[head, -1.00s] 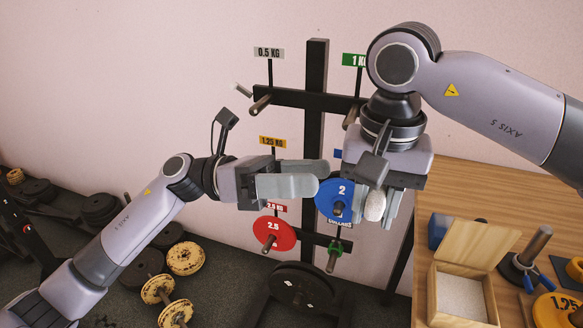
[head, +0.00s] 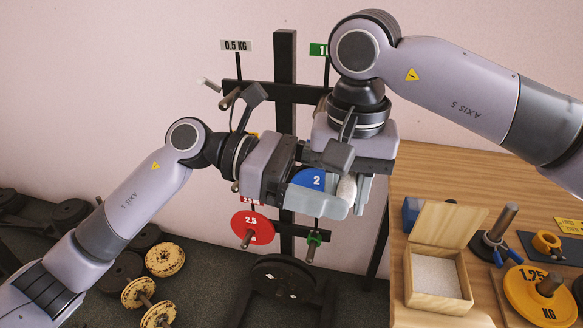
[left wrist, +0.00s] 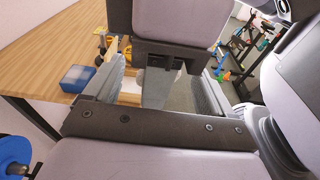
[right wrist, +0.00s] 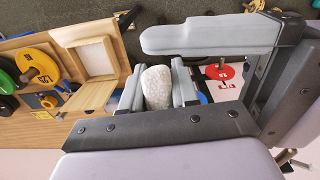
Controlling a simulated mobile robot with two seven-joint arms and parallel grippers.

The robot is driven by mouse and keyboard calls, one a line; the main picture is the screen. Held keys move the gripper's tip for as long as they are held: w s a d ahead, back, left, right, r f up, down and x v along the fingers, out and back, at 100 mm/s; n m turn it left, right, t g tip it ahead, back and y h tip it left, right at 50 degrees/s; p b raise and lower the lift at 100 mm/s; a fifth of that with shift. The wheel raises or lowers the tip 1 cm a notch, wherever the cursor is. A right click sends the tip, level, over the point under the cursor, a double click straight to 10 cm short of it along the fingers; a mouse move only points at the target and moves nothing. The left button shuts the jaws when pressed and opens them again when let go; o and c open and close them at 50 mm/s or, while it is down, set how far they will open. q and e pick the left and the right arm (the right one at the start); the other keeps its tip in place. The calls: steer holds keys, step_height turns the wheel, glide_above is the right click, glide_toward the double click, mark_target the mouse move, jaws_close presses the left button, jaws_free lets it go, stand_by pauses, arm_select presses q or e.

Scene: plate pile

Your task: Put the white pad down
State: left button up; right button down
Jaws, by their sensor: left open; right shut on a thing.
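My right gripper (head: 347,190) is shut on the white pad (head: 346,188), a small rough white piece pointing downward. In the right wrist view the pad (right wrist: 157,88) shows between the two grey fingers. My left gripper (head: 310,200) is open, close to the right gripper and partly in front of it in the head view. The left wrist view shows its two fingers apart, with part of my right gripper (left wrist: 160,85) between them. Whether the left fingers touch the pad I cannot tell.
An open wooden box (head: 410,275) with a pale inside stands on the wooden table (head: 440,170). Beside it are a blue block (head: 411,214), a spindle stand (head: 497,240) and a yellow plate (head: 527,290). A rack with a blue plate (head: 308,178) and red plate (head: 252,228) is behind.

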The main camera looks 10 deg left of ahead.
mark_target(351, 187)
arm_select(q)
steer(key=shift+d+f, duration=0.2)
steer(key=shift+d, duration=1.3)
steer(key=shift+s, duration=0.1)
steer(key=c, duration=1.1)
steer(key=shift+c, duration=0.4)
arm_select(e)
steer(key=c, duration=1.1)
jaws_free()
steer(key=shift+c, duration=0.2)
arm_select(q)
steer(key=shift+c, duration=1.2)
arm_select(e)
steer(key=o, duration=0.4)
steer(key=shift+c, duration=0.2)
